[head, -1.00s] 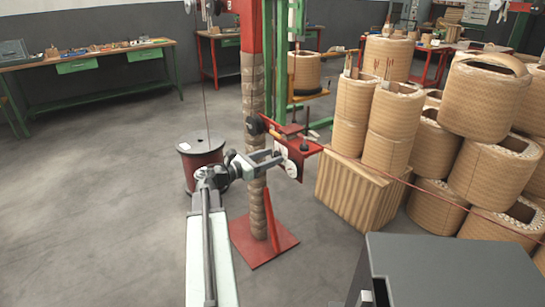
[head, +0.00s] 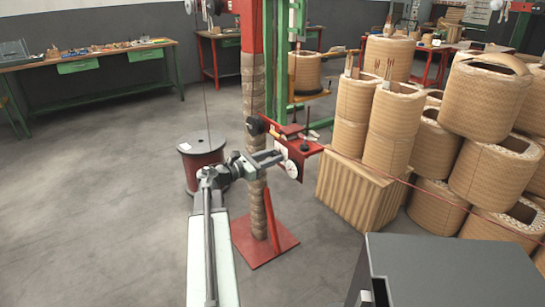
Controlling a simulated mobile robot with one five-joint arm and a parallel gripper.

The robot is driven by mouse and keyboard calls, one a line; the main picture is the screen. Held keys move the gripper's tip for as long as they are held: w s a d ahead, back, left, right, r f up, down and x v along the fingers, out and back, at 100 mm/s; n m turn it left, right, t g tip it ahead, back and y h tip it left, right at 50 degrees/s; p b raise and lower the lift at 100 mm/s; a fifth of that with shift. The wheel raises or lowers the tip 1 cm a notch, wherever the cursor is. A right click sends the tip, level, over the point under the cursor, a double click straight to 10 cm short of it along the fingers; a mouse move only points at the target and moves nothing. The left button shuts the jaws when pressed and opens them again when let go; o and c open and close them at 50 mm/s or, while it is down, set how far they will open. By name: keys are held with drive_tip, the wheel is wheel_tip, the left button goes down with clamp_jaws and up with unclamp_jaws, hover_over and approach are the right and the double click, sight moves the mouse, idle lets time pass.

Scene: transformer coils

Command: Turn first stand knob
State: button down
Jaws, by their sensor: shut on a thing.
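The first stand is a red post (head: 251,40) with a wrapped lower part (head: 255,100) and a red foot plate (head: 264,245). A red bracket (head: 311,151) juts to the right at mid height, with a black knob (head: 304,147) on its face. Another black knob (head: 256,125) sits left of the bracket. A small pale disc (head: 291,170) shows below the bracket's left end. My gripper (head: 278,157) reaches across the post to the bracket's left side. It is shut on a stand knob at the bracket; its jaws mostly hide the contact.
A dark red wire spool (head: 202,165) stands on the floor left of the post. A thin red wire (head: 440,200) runs rightward from the bracket. The left floor is clear.

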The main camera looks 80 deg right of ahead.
drive_tip(key=m, duration=1.3)
drive_tip(key=shift+a+f+m, duration=0.2)
drive_tip(key=shift+m, duration=0.1)
idle(0.3)
drive_tip(key=c, duration=1.1)
unclamp_jaws()
drive_tip(key=v, duration=0.7)
drive_tip(key=shift+w+a, duration=0.25)
drive_tip(key=shift+w, duration=0.05)
drive_tip(key=shift+c, duration=0.2)
